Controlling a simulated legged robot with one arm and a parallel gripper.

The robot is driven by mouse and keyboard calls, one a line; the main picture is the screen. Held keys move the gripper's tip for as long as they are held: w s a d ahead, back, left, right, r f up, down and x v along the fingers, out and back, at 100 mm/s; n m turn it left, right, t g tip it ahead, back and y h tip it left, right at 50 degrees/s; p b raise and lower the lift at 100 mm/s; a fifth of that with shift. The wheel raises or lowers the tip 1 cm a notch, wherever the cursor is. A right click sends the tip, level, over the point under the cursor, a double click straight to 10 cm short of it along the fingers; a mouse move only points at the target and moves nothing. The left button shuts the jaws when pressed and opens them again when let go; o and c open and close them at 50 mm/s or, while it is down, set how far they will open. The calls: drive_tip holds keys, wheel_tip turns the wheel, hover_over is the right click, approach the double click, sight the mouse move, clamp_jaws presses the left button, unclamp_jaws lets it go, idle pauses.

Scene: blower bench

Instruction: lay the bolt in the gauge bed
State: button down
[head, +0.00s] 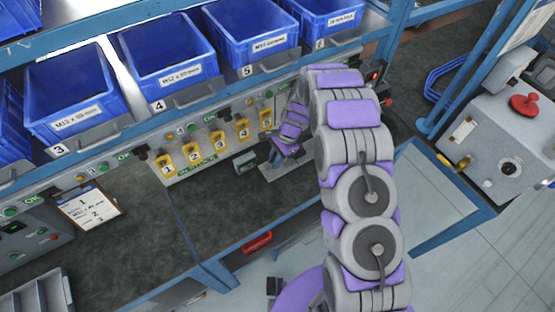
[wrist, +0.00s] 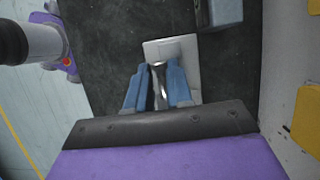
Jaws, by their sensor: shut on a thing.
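My gripper (wrist: 157,68) shows in the wrist view with its two blue fingers shut on a shiny metal bolt (wrist: 157,86). Part of the bolt is hidden between the fingers. A pale grey plate (wrist: 186,48), which looks like the gauge bed, lies on the dark bench top just beyond and under the fingertips. I cannot tell whether the bolt touches it. In the head view the plate (head: 291,172) shows partly behind my wrist, and the bolt cannot be made out.
A small grey box (head: 245,161) stands on the bench left of the plate; it also shows in the wrist view (wrist: 220,12). Yellow numbered holders (head: 204,145) line the panel behind. Blue bins (head: 163,55) sit above. A clipboard (head: 88,205) lies left. The bench's middle is clear.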

drive_tip(key=shift+w+d, duration=1.05)
drive_tip(key=shift+w, duration=0.1)
drive_tip(key=shift+w+f, duration=0.1)
drive_tip(key=shift+w, duration=0.2)
drive_tip(key=x, duration=0.1)
drive_tip(key=b+x, duration=0.1)
drive_tip(key=x, duration=0.1)
drive_tip(key=shift+w+a+f, duration=0.1)
drive_tip(key=shift+w+f, duration=0.25)
drive_tip(key=shift+f, duration=0.05)
drive_tip(key=shift+d, duration=0.45)
drive_tip(key=c, duration=1.4)
unclamp_jaws()
drive_tip(key=shift+c, duration=0.2)
drive_tip(key=o, duration=0.4)
drive_tip(key=shift+a+f, duration=0.1)
drive_tip(key=shift+a, duration=0.2)
